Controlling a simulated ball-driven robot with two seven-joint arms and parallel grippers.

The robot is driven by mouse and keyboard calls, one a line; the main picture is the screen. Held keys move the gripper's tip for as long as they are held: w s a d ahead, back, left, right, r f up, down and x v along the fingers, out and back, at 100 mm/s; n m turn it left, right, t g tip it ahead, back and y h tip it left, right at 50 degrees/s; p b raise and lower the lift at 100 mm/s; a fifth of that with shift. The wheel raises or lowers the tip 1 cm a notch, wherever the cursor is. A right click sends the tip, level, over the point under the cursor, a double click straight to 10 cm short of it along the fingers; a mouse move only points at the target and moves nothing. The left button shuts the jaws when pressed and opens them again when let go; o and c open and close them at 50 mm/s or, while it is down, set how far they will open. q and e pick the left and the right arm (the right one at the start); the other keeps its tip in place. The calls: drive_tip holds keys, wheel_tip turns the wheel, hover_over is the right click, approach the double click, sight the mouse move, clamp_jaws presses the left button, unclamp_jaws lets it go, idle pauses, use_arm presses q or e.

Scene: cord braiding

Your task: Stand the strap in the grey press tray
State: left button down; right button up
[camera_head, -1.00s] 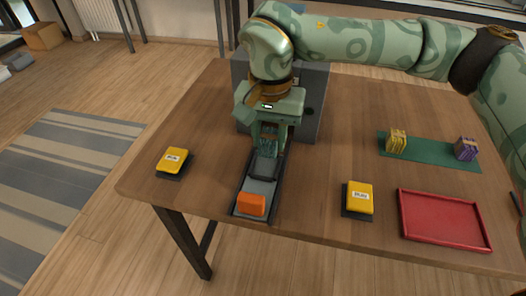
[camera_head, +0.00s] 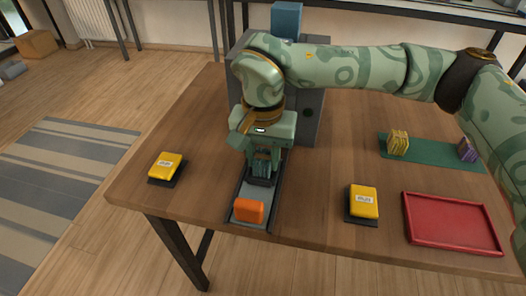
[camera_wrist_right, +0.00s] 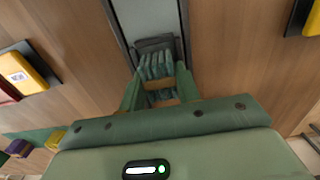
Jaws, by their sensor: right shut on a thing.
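The grey press tray (camera_head: 240,226) is a long channel with dark rims and an orange block (camera_head: 248,211) at its near end. My right gripper (camera_head: 262,170) is over the far part of the tray, pointing down. In the right wrist view, my right gripper (camera_wrist_right: 158,82) is shut on the strap (camera_wrist_right: 155,66), a green ribbed bundle. The strap's far end is at a dark cradle (camera_wrist_right: 154,43) on the tray; whether it touches the tray floor I cannot tell. In the head view the fingers mostly hide the strap. My left gripper is not in view.
A grey press body (camera_head: 306,118) stands behind the tray. Yellow boxes on dark pads lie left (camera_head: 165,166) and right (camera_head: 363,201) of it. A red tray (camera_head: 452,223) and a green mat (camera_head: 432,155) with yellow and purple bundles lie to the right.

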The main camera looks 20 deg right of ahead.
sight(263, 155)
drive_tip(key=o, duration=0.8)
drive_tip(key=shift+r, duration=0.5)
use_arm(q)
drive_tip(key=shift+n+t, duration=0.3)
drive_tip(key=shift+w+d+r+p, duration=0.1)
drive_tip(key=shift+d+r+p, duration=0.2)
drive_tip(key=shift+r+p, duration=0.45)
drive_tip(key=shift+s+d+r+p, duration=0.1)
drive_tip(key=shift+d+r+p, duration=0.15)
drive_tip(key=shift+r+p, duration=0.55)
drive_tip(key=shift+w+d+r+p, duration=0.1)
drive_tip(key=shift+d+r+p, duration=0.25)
drive_tip(key=shift+p, duration=0.7)
use_arm(e)
drive_tip(key=shift+r, duration=6.05)
